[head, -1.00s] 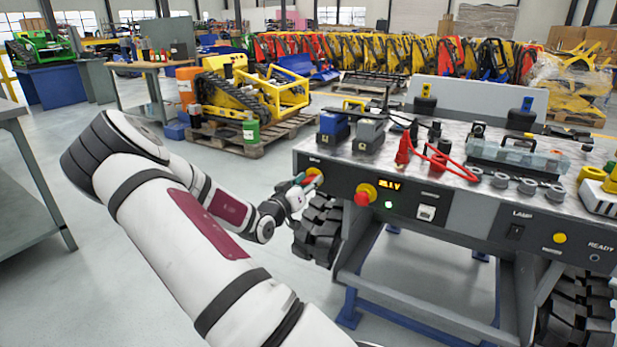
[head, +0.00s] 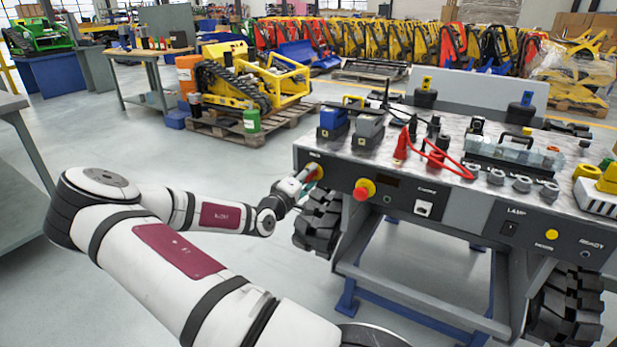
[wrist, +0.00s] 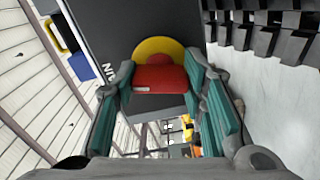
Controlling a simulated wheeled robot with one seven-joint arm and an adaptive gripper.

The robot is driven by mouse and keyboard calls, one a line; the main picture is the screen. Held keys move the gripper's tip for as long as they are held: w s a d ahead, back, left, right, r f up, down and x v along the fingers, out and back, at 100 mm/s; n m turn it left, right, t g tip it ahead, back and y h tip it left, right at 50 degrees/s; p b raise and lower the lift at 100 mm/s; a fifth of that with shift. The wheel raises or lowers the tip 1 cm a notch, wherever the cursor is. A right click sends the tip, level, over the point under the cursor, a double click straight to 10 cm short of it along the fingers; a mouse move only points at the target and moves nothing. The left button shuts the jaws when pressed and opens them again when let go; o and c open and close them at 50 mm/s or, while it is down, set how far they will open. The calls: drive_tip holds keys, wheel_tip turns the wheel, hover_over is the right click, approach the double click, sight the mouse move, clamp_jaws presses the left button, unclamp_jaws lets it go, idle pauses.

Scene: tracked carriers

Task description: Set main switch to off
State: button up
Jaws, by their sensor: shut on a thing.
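The main switch is a red handle on a yellow round plate at the left end of the dark front panel (head: 445,205). In the wrist view the red handle (wrist: 160,78) lies crosswise below the visible part of the yellow plate (wrist: 158,47). My gripper (head: 311,174) is at the switch, its green-padded fingers on either side of the handle, shut on it. In the head view my gripper hides most of the switch. The small display (head: 390,182) is dark, and the indicator (head: 387,199) below it is unlit.
A red mushroom button (head: 362,191) on yellow sits just right of the switch. A black lamp switch (head: 508,228) and yellow button (head: 551,234) are further right. A black tyre (head: 318,222) stands close below my gripper. Open floor lies to the left.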

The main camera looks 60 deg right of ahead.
drive_tip(key=shift+n, duration=1.6)
drive_tip(key=o, duration=1.2)
drive_tip(key=shift+c, duration=0.2)
drive_tip(key=a, duration=1.2)
drive_tip(key=shift+s, duration=0.45)
